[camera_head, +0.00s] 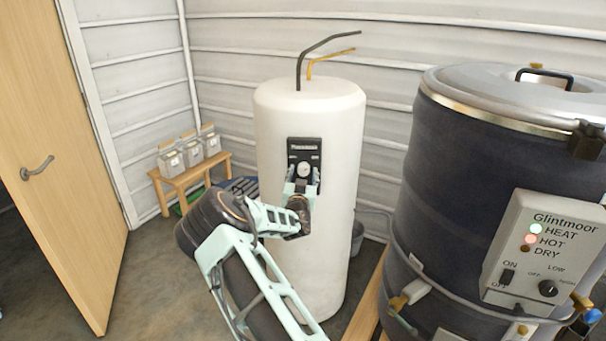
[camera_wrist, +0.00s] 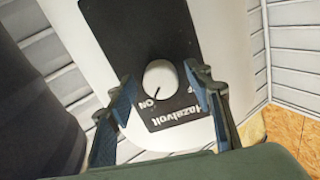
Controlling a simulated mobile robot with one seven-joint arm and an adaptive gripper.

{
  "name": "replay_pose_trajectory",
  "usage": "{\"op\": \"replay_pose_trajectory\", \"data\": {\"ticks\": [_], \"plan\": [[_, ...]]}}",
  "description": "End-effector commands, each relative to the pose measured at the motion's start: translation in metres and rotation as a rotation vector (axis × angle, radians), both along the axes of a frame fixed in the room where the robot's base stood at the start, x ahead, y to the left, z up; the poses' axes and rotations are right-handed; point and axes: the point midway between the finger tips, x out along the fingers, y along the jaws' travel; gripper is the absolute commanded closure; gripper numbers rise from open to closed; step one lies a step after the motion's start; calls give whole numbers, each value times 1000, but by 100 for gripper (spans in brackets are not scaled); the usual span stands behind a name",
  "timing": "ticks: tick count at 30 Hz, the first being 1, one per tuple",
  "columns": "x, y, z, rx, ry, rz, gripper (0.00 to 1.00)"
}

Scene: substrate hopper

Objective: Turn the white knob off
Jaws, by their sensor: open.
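The white knob (camera_wrist: 161,81) sits on a black control panel (camera_wrist: 120,35) on the front of a white cylindrical tank. In the wrist view its dark pointer mark points down toward the printed word ON. In the head view the knob (camera_head: 304,168) shows just above my gripper (camera_head: 301,186). In the wrist view my gripper (camera_wrist: 165,88) is open, with one finger on each side of the knob. A gap shows between the knob and each finger; I cannot tell the remaining depth to the panel.
The white tank (camera_head: 280,110) stands in the middle, with a black and a yellow pipe on top. A large dark kettle (camera_head: 440,160) with its own control box (camera_head: 540,250) stands close on the right. A wooden bench (camera_head: 180,175) with containers is behind left, and a wooden door (camera_head: 60,150) is at far left.

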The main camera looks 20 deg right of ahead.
Motion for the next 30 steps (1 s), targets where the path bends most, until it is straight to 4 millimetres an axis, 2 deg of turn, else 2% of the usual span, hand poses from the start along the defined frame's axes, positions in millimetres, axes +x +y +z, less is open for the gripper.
{"op": "replay_pose_trajectory", "data": {"ticks": [5,16,23,30], "plan": [[0,0,0,0,0,0,54],[0,0,0,0,0,0,95],[0,0,-1,-16,7,0,95],[0,0,-4,-106,51,1,95]]}}
